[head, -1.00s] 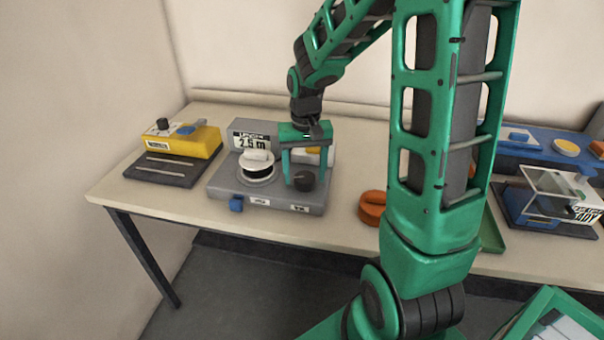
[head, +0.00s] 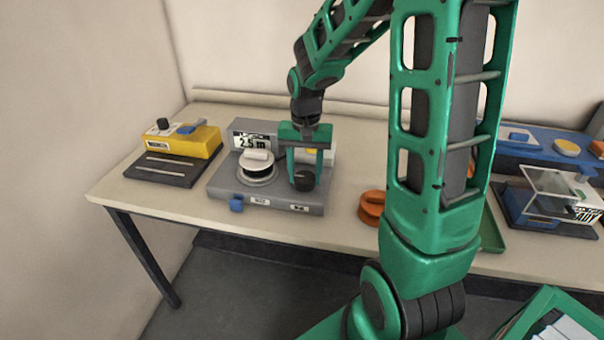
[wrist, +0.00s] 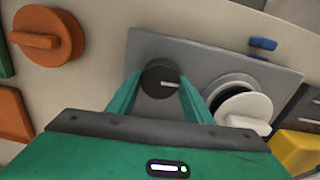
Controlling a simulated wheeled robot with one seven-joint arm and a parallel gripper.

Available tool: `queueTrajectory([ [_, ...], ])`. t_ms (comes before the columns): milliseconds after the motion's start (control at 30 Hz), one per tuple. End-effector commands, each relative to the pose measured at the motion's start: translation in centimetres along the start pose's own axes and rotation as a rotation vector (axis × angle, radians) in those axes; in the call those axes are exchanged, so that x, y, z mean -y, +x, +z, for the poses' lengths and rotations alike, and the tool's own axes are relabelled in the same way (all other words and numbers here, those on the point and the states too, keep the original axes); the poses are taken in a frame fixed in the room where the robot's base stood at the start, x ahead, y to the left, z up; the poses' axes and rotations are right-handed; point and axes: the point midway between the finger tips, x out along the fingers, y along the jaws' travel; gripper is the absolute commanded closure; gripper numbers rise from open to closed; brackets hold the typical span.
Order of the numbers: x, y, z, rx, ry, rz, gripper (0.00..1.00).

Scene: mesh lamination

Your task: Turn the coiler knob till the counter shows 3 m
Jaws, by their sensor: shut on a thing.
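The grey coiler (head: 225,190) stands on the bench, left of centre in the head view. Its counter (head: 252,140) reads what looks like 2.5 m. A white spool (head: 257,168) sits on its left part. The black knob (head: 304,181) is on its right part; in the wrist view the knob (wrist: 160,78) shows a pale pointer line lying nearly sideways. My gripper (head: 305,175) points down over the coiler, shut on the knob, with a green finger on each side. In the wrist view my gripper (wrist: 160,92) has the knob between its fingertips.
A yellow device (head: 190,143) on a dark base stands to the left. An orange round piece (head: 371,207) lies to the right of the coiler. A blue machine (head: 540,150) and a clear-covered unit (head: 548,190) stand farther right. Bare bench lies in front of the yellow device.

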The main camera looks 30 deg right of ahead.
Motion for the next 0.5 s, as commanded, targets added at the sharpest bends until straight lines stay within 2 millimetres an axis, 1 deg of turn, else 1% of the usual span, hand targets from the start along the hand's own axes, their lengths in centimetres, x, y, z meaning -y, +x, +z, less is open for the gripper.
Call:
queueTrajectory([
  [167, 0.19, -0.06, 0.03, -0.001, 0.078, -0.003, 0.77],
  [467, 0.23, -0.08, 0.02, -0.001, 0.086, -0.003, 0.77],
  [500, 0.23, -0.08, 0.02, -0.001, 0.085, -0.004, 0.5],
])
